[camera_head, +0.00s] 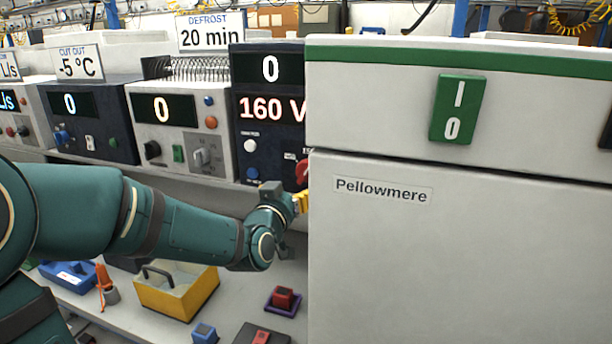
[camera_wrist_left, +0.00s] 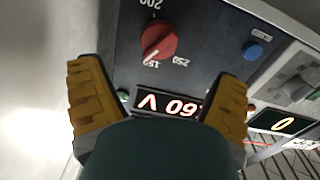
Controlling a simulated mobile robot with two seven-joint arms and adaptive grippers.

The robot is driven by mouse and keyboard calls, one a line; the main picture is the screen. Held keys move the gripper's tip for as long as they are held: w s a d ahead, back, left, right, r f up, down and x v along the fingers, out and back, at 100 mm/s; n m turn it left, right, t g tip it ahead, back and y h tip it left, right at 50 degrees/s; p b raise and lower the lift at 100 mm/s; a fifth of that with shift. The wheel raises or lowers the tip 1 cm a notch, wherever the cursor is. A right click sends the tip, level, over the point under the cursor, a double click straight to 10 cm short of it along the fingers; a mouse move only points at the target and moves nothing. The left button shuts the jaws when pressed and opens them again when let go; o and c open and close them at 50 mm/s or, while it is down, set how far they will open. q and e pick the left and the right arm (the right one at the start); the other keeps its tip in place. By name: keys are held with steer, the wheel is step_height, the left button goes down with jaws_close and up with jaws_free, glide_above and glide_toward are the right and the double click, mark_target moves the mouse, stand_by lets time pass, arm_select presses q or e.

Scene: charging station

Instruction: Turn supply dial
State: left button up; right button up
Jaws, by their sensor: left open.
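The red supply dial (camera_wrist_left: 158,40) is on the dark panel in the left wrist view, with 150, 200 and 250 marked around it. Its white pointer line is towards the 150 mark. In the head view the dial (camera_head: 302,173) is partly hidden by the white cabinet. The lit display (camera_head: 270,109) reads 160 V; it also shows upside down in the wrist view (camera_wrist_left: 172,103). My left gripper (camera_wrist_left: 160,76) is open and empty, its yellow fingers apart from the dial. In the head view it (camera_head: 300,203) is just below the dial, partly behind the cabinet. My right gripper is not in view.
The large white cabinet (camera_head: 430,250) with a green 1/0 switch (camera_head: 458,109) blocks the right side. Other control boxes (camera_head: 178,135) stand to the left. On the lower bench are a yellow tote (camera_head: 168,303), a blue case (camera_head: 68,277) and small coloured blocks (camera_head: 283,298).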

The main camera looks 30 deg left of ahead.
mark_target(304, 177)
arm_select(q)
steer(key=x, duration=0.8)
steer(key=shift+w, duration=0.25)
steer(key=c, duration=1.2)
